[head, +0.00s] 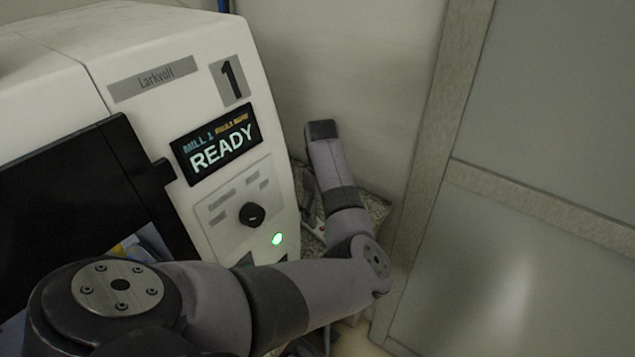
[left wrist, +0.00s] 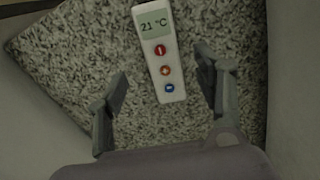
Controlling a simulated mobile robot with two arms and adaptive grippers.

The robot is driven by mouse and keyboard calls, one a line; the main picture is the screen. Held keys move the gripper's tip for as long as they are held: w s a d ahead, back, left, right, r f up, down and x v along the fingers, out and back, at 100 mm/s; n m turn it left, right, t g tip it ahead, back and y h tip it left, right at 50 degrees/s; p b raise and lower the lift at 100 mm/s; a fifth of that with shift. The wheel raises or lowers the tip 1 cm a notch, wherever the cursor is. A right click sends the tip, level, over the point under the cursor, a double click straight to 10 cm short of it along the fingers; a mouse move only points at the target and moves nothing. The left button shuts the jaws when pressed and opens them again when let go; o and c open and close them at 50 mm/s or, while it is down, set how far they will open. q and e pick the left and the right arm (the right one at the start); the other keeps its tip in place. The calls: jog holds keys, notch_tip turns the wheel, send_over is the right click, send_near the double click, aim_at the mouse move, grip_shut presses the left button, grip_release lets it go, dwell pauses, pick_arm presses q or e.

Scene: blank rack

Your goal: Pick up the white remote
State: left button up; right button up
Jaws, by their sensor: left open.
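The white remote (left wrist: 160,50) lies on a speckled grey surface (left wrist: 70,60) in the left wrist view. It has a "21 °C" display at the top and red, orange and blue round buttons below. My left gripper (left wrist: 163,68) is open, with one finger on each side of the remote and visible gaps between. I cannot tell its height above the remote. In the head view my left arm reaches beside the machine, and its own links largely hide the remote's spot. My right gripper is not in view.
A white machine (head: 150,40) marked "Larkvolt", with a "READY" screen (head: 222,145) and a black knob (head: 252,214), stands left of my arm. A pale wall (head: 370,60) is behind, and a framed panel (head: 520,250) bounds the right. The gap between is narrow.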

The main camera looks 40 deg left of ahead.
aim_at(319, 227)
pick_arm(q)
jog(key=shift+f, duration=0.45)
jog(key=f, duration=0.4)
jog(key=shift+s+a+f+p, duration=0.1)
jog(key=shift+a+f+p, duration=0.2)
jog(key=shift+p, duration=0.1)
jog(key=shift+f, duration=0.15)
jog(key=shift+d, duration=0.1)
jog(key=shift+c, duration=0.9)
jog(key=c, duration=1)
jog(key=shift+c, duration=1.1)
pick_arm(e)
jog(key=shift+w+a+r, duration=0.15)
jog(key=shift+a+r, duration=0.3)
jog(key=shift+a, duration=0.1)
